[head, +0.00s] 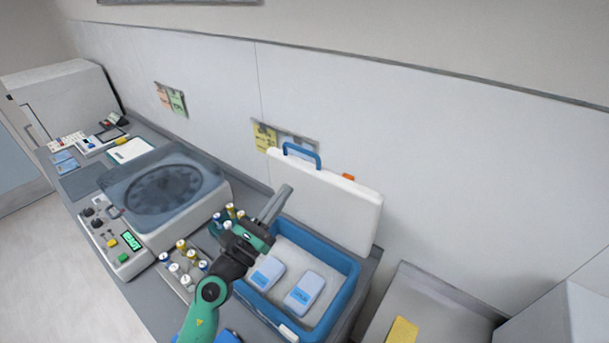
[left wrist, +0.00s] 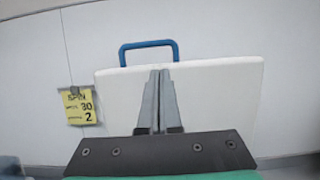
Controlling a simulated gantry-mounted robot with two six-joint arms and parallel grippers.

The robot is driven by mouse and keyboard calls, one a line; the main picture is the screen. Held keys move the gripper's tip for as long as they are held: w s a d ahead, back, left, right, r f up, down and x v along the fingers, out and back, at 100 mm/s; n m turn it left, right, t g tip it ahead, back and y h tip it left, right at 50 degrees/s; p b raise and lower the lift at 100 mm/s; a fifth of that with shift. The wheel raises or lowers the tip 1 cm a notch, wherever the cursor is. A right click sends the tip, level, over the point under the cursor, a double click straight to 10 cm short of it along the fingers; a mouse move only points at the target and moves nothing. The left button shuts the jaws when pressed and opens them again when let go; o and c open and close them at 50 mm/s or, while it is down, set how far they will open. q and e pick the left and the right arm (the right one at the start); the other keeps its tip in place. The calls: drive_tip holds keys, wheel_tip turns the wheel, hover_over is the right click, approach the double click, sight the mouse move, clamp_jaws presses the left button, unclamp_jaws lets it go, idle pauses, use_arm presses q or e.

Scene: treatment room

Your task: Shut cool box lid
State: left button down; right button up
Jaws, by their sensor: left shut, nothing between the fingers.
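The cool box (head: 347,290) is a blue open-topped box on the counter. Its white lid (head: 335,205) stands upright at the back edge, open, with a blue handle (head: 302,154) on its top edge. Two pale blue ice packs (head: 305,291) lie inside the box. My left gripper (head: 286,190) is shut and empty, above the box's left side and in front of the lid. In the left wrist view the shut fingers (left wrist: 160,72) point at the lid's inner face (left wrist: 215,95), with the handle (left wrist: 149,52) beyond. I cannot tell whether they touch it. My right gripper is not in view.
A centrifuge (head: 165,190) with a clear grey cover stands left of the box. Racks of capped tubes (head: 183,265) are between them, close to my left arm. A grey tray (head: 430,300) with a yellow card (head: 402,330) is at the right. The wall (head: 450,150) is close behind the lid.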

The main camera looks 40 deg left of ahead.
sight(306, 167)
use_arm(q)
drive_tip(key=x, duration=1)
drive_tip(key=shift+r+b, duration=0.15)
drive_tip(key=shift+b, duration=0.25)
